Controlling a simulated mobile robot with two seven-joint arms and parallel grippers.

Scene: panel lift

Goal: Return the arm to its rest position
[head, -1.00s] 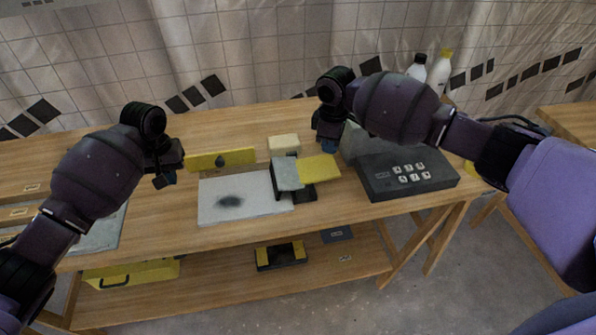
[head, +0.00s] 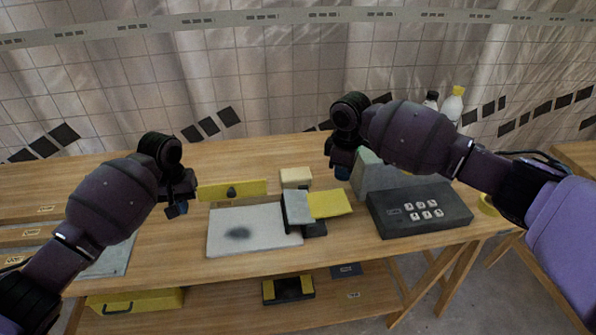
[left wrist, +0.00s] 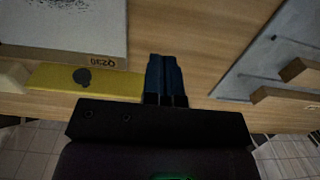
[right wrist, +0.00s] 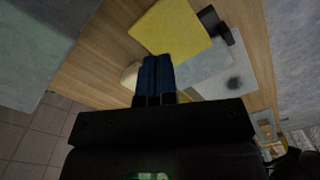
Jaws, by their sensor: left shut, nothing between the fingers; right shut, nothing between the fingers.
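My left gripper (head: 179,208) is above the left part of the wooden table, beside the left end of a yellow strip with a dark drop mark (head: 232,190). Its blue fingers (left wrist: 165,78) are closed together with nothing between them. My right gripper (head: 342,172) is above the table's back, left of a grey-green block (head: 370,176). Its blue fingers (right wrist: 155,78) are closed and empty in the right wrist view. Both arms are held up over the table, apart from the objects below.
A pale panel with a dark smudge (head: 255,228) lies mid-table. Right of it are a grey pad (head: 297,207), a yellow pad (head: 330,203) and a dark keypad box (head: 420,210). A cream block (head: 296,177) is behind. Two bottles (head: 453,103) stand at the back right.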

